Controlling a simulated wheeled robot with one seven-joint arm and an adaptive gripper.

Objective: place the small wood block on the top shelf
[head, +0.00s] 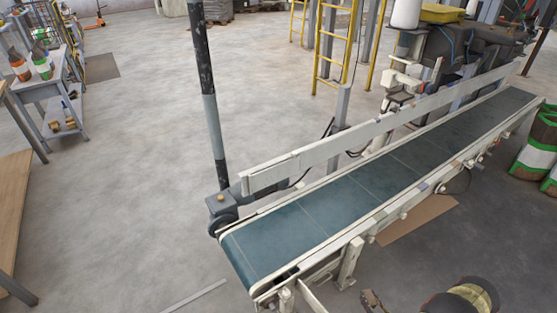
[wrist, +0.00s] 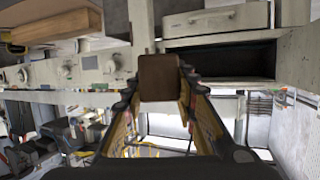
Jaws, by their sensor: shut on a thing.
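In the wrist view, my gripper (wrist: 158,92) is shut on a small brown wood block (wrist: 159,77). The block sits between the two fingertips, with its near face toward the camera. Just beyond and to the right of the block is a pale cabinet-like unit (wrist: 292,100) with a dark open recess (wrist: 225,62). I cannot tell whether any of its surfaces is the top shelf. The gap between the block and this unit cannot be judged. Neither the block nor my gripper can be made out clearly in the head view.
In the head view, a conveyor (head: 330,205) with a teal belt runs across the right. A dark post (head: 205,100) stands behind its near end. A grey workbench (head: 38,88) with bottles stands at the left. The floor (head: 120,200) between is mostly open. Filled bags (head: 540,145) stand at the far right.

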